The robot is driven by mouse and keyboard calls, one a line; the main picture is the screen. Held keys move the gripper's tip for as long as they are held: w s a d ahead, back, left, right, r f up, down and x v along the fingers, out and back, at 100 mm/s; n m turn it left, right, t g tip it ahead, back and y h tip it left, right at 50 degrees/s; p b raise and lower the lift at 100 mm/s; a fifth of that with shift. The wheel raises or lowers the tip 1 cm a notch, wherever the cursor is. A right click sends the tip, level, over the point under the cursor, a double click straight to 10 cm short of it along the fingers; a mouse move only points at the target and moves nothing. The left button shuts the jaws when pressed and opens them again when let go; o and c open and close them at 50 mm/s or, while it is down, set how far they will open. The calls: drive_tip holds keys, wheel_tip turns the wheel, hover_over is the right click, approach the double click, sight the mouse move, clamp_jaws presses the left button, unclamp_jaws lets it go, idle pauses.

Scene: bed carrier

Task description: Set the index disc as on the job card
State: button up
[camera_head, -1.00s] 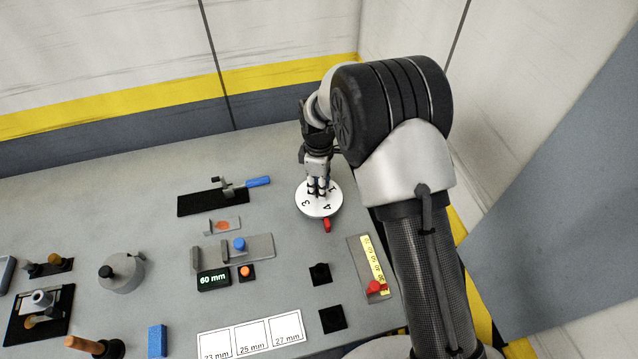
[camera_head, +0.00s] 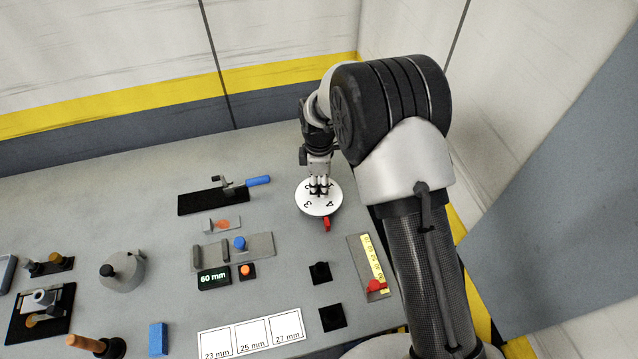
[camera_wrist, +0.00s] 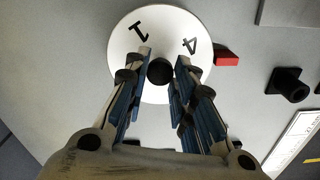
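The index disc (camera_head: 306,211) is a round white plate with black numerals, lying flat on the bench. My gripper (camera_head: 319,191) points down over its middle. In the wrist view the disc (camera_wrist: 160,25) shows a 1 and a 4, with a black central knob (camera_wrist: 160,71). My fingers stand on either side of the knob, with narrow gaps visible beside it. A red marker (camera_head: 327,224) sits at the disc's front edge; in the wrist view this marker (camera_wrist: 227,59) lies nearest the 4. The fingers hide part of the disc. I cannot identify a job card.
A scale plate with a red slider (camera_head: 375,286) and two black sockets (camera_head: 320,272) lie in front. A 60 mm display (camera_head: 214,279), a blue-handled clamp (camera_head: 258,181) and a card with mm labels (camera_head: 250,334) are to the left. The bench behind the disc is clear.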

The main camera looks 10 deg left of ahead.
sight(319, 188)
drive_tip(key=o, duration=0.4)
drive_tip(key=shift+o, duration=0.2)
wheel_tip(319, 188, up, 12)
idle(0.5)
